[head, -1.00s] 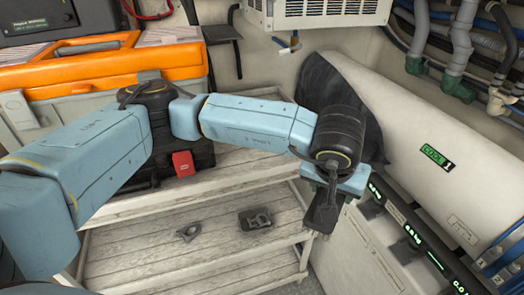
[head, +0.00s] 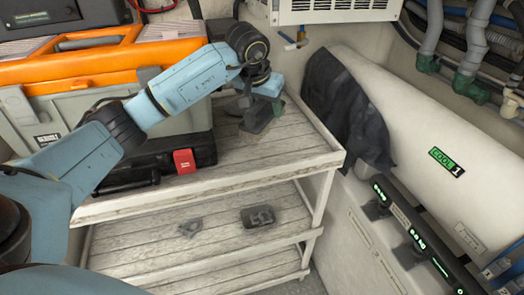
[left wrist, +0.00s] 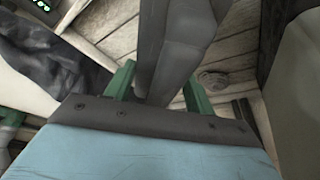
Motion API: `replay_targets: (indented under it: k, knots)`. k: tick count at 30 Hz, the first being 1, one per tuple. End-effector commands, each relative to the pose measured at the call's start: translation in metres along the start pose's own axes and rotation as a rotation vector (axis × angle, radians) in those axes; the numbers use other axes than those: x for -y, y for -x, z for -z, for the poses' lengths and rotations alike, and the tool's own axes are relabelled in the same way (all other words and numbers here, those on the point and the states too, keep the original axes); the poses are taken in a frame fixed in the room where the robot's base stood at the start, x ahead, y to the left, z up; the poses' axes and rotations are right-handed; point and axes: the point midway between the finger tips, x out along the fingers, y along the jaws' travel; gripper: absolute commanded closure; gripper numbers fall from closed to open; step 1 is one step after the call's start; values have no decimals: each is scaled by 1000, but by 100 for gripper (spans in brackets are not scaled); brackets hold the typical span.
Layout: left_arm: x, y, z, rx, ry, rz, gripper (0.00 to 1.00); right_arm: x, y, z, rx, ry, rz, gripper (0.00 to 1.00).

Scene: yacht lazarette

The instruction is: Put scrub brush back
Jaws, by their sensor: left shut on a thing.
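My left gripper (head: 265,101) is over the right part of the top shelf (head: 292,140), beside the grey and orange case. It is shut on a dark grey thing, which I take to be the scrub brush (head: 258,119). In the left wrist view the brush (left wrist: 176,40) is a long dark grey shape between the green fingers of the left gripper (left wrist: 158,88). Its bristles cannot be made out. Its lower end is close to the shelf boards; I cannot tell whether it touches them. My right gripper is not in view.
A grey case with orange trim (head: 110,72) and a black case with a red tag (head: 160,160) fill the shelf's left. A dark cloth (head: 345,105) hangs at right. The shelf's front right is clear.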

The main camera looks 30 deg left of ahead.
Motion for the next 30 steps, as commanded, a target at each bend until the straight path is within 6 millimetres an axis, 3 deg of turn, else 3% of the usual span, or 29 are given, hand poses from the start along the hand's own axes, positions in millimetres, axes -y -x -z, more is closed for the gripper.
replay_targets:
  k: [9,16,21,30]
  knots:
    - [6,-48,-20,4,0,1,76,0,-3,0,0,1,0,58]
    - [5,-65,-27,3,0,0,76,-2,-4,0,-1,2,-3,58]
    - [5,-88,-37,4,0,-1,76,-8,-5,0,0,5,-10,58]
    - [6,-92,-38,0,-1,2,76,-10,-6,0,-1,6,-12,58]
